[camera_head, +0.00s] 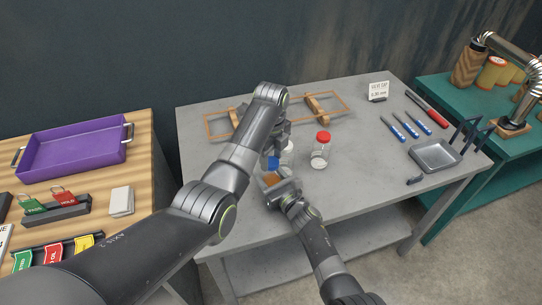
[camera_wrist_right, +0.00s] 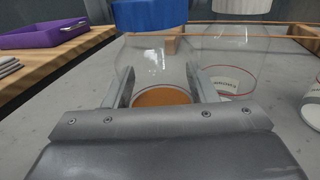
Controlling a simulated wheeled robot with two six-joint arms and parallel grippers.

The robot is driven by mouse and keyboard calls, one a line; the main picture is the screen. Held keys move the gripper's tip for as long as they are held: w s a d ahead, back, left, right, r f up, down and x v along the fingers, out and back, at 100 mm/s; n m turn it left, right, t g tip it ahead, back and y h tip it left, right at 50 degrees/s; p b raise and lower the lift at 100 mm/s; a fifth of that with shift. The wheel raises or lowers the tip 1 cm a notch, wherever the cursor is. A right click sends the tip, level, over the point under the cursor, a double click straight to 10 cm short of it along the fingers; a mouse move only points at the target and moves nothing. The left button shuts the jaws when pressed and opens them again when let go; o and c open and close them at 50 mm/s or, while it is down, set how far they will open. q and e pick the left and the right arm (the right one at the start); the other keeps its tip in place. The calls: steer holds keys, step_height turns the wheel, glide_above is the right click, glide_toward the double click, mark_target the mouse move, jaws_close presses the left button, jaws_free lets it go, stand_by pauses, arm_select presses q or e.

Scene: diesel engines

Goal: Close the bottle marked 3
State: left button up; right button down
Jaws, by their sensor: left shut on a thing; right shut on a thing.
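A clear bottle (camera_wrist_right: 155,65) with orange contents stands between the fingers of my right gripper (camera_wrist_right: 160,90), which is shut on it. In the head view the orange contents (camera_head: 270,179) show beside that gripper (camera_head: 280,184). A blue cap (camera_head: 273,162) is at the top of this bottle; it also shows at the top edge of the right wrist view (camera_wrist_right: 150,14). My left gripper (camera_head: 279,141) reaches down over the cap and is shut on it, its fingertips mostly hidden. I cannot tell whether the cap is seated. No number 3 is readable.
A white-capped bottle (camera_head: 289,150) stands close behind, and a red-capped bottle (camera_head: 321,150) stands to the right. A wooden frame (camera_head: 215,124) lies at the table's back. Blue-handled tools (camera_head: 405,128) and a grey metal pan (camera_head: 437,155) lie right. The grey table's middle right is clear.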

arm_select(q)
steer(key=m, duration=0.5)
arm_select(e)
steer(key=shift+f, duration=0.1)
arm_select(q)
steer(key=m, duration=0.5)
steer(key=shift+m, duration=0.3)
steer(key=o, duration=1)
step_height(320, 180, up, 8)
steer(key=shift+f, duration=0.2)
arm_select(e)
steer(key=c, duration=0.5)
jaws_free()
